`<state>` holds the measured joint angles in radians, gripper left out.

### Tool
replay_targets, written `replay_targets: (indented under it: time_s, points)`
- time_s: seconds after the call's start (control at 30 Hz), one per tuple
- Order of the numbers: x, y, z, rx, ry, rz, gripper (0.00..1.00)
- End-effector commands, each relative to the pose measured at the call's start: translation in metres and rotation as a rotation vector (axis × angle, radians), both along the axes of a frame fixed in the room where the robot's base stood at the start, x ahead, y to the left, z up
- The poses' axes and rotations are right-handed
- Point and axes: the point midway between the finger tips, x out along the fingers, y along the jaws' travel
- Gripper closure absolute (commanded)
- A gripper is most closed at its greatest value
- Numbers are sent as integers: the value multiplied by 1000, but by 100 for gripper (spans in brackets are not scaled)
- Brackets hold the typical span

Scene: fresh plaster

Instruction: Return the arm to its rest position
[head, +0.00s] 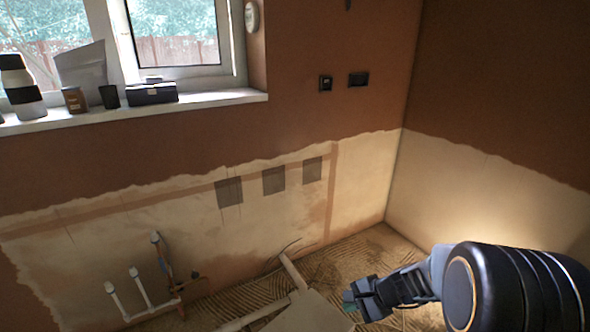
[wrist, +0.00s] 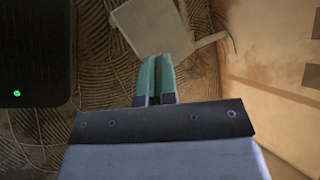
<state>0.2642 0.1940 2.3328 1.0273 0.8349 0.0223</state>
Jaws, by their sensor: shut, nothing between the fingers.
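My gripper (head: 350,298) is at the lower right of the head view, at the end of my arm, in front of the ridged floor. In the wrist view its two green fingers (wrist: 155,80) lie side by side, closed together with nothing between them. A pale flat-topped piece (head: 308,312) stands just left of the gripper in the head view. It also shows beyond the fingertips in the wrist view (wrist: 153,27). I cannot tell the exact gap between it and the fingers.
White pipe stubs (head: 140,285) rise by the wall at lower left. The windowsill (head: 215,102) holds a bottle (head: 20,85), a dark box (head: 152,94) and several other items. Ridged floor (head: 350,255) lies bare near the corner. The walls are part plastered.

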Motion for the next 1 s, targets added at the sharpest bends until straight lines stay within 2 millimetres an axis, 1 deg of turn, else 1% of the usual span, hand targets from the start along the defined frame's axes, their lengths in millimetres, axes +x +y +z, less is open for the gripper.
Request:
replay_targets:
  time_s: [0.03,0.07,0.1,0.17,0.2,0.3,0.4,0.5,0.6,0.63,0.77,1.0]
  points:
    - [-12,7,61,-70,-53,113,100]
    - [-19,9,81,-115,-78,181,100]
    - [-29,12,107,-175,-111,268,100]
    - [-44,13,143,-268,-160,391,100]
    - [-53,12,165,-330,-190,465,100]
    - [-72,7,214,-482,-257,626,100]
    - [-87,0,253,-616,-313,748,100]
    - [-97,-7,281,-725,-351,834,100]
    - [-103,-13,300,-804,-378,889,100]
    - [-105,-14,303,-821,-383,901,100]
    - [-108,-17,312,-866,-397,930,100]
    - [-108,-18,312,-876,-398,936,100]
